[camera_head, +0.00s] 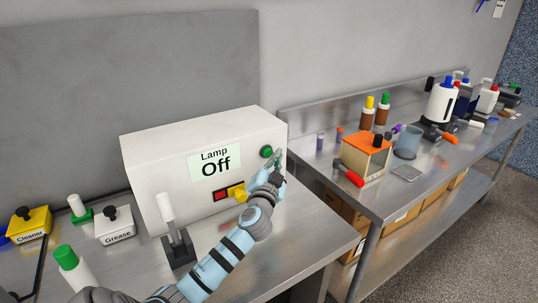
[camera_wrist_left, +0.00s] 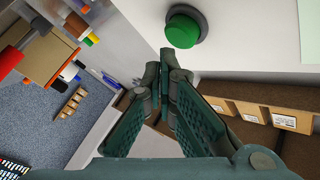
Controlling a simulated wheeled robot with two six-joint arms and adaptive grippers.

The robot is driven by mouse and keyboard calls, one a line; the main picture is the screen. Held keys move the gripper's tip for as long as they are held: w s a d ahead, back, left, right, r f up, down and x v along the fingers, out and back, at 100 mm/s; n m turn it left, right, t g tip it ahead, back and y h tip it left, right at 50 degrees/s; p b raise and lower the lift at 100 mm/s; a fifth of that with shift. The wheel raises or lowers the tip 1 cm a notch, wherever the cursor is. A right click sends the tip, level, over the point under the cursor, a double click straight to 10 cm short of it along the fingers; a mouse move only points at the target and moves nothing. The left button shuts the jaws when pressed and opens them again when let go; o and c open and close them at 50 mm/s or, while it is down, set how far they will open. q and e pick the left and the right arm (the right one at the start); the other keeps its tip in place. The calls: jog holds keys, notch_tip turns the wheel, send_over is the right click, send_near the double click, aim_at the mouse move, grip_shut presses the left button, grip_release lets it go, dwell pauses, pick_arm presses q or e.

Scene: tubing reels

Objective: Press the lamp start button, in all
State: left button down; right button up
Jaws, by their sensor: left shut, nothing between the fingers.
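The white lamp box (camera_head: 150,155) stands on the left steel table, and its display (camera_head: 215,163) reads "Lamp Off". A round green button (camera_head: 266,152) sits at the upper right of its front face. It also shows in the wrist view (camera_wrist_left: 184,28), on a dark collar. My left gripper (camera_head: 278,160) is shut and empty, with its fingertips just beside the green button. In the wrist view the fingertips (camera_wrist_left: 168,62) lie just below the button; I cannot tell whether they touch it. My right gripper is not in view.
A red button (camera_head: 221,195) and a yellow knob (camera_head: 238,193) sit lower on the box. A white-handled lever (camera_head: 167,210) stands in front. Cleaner (camera_head: 30,226) and Grease (camera_head: 115,226) boxes stand at left. The right table holds an orange-topped box (camera_head: 366,150) and bottles.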

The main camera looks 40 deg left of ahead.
pick_arm(q)
jog(key=shift+a, duration=0.1)
jog(key=shift+w+a, duration=0.1)
jog(key=shift+a, duration=0.2)
jog(key=shift+w+a+b, duration=0.15)
jog(key=shift+a+b, duration=0.3)
dwell(0.6)
jog(key=shift+a+r, duration=0.1)
jog(key=shift+r, duration=0.15)
dwell(0.6)
jog(key=shift+s+d+f, duration=0.1)
jog(key=shift+d+f, duration=0.05)
jog(key=shift+d, duration=0.25)
jog(key=shift+s+d+f, duration=0.1)
jog(key=shift+d+f, duration=0.05)
jog(key=shift+d, duration=0.25)
